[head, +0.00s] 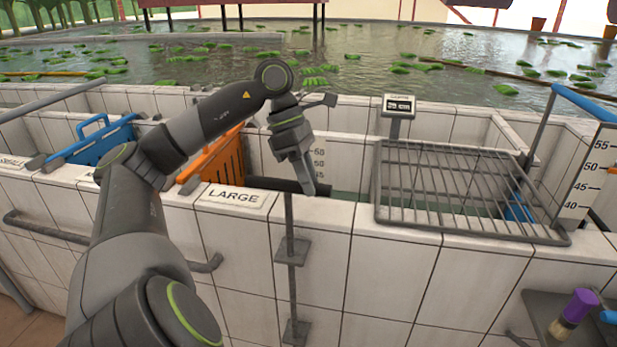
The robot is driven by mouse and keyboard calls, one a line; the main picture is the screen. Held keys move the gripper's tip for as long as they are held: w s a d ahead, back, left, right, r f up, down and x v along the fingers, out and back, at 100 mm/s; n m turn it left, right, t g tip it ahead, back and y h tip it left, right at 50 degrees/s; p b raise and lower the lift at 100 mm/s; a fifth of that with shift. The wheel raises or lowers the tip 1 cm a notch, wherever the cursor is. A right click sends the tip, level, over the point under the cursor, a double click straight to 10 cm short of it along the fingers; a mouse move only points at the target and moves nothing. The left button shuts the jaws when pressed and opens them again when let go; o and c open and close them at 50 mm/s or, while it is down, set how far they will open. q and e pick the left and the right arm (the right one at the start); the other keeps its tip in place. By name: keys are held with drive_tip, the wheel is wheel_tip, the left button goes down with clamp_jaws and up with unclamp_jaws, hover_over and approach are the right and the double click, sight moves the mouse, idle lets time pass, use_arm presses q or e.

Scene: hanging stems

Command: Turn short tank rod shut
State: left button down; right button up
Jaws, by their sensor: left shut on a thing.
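A thin dark vertical rod (290,222) runs down the front of the white tiled tank wall through two brackets. A dark horizontal bar (262,184) lies across its top, at the wall's rim. My left gripper (312,190) points down at the right part of this bar and is shut on it. The fingers hide part of the bar. I cannot tell from this view how far the rod is turned. My right gripper is not in view.
A "LARGE" label (233,196) and an orange slatted panel (218,160) are left of the rod. A metal grate (440,180) covers the tank at right, below a small display (399,105). A purple-handled brush (575,308) rests on a lower right shelf.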

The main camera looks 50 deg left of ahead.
use_arm(q)
drive_tip(key=c, duration=1.3)
unclamp_jaws()
drive_tip(key=shift+o, duration=0.5)
drive_tip(key=p+v, duration=0.7)
drive_tip(key=v, duration=1)
drive_tip(key=shift+r+p, duration=0.2)
drive_tip(key=shift+p, duration=0.1)
drive_tip(key=shift+s+f, duration=0.1)
drive_tip(key=shift+s, duration=0.05)
